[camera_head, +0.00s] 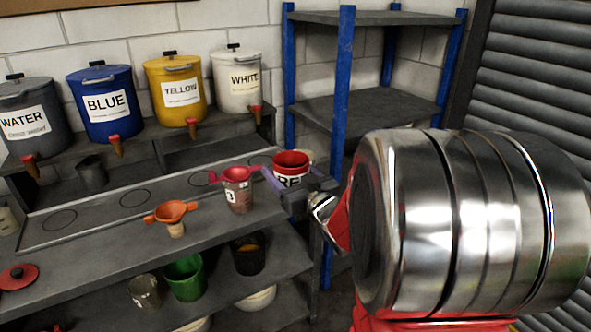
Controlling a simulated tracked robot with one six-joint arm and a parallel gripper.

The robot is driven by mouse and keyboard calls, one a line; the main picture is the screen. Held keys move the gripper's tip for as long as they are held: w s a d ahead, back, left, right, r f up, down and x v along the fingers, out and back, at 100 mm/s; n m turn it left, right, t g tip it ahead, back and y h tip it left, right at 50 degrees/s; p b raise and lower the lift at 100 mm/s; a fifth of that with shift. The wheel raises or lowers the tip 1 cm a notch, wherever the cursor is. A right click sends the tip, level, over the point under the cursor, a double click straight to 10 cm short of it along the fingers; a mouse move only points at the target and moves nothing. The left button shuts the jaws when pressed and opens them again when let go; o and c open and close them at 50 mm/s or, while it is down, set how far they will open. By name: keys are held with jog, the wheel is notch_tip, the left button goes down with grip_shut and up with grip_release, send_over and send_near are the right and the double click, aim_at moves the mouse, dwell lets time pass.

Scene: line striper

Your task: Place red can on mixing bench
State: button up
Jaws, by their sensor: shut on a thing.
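The red can (291,175) has a red open top and a white label partly reading "RE". It is upright at the right end of the grey mixing bench (95,240). My gripper (297,188) is shut on the can, with its fingers around the can's lower part. The fingers hide the can's base, so I cannot tell whether it touches the bench. My silver arm fills the right side of the view and hides what lies behind it.
A red-topped cup (238,195) stands just left of the can, and an orange funnel-like piece (171,212) is further left. Labelled tanks, including the blue one (105,105), line the back shelf. A blue-post rack (345,75) stands behind. A red lid (18,276) lies at left.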

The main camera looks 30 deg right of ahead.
jog(key=w+a+f, duration=0.1)
jog(key=a+f, duration=0.2)
jog(key=a, duration=0.4)
jog(key=w+a+f+y, duration=0.1)
jog(key=w+a+f, duration=0.1)
jog(key=a, duration=0.6)
jog(key=w+a+f+n, duration=0.1)
jog(key=a+f, duration=0.4)
jog(key=a, duration=0.2)
jog(key=shift+w+a+y, duration=0.2)
jog(key=shift+a+y, duration=0.05)
jog(key=shift+y, duration=0.05)
jog(key=shift+s, duration=0.1)
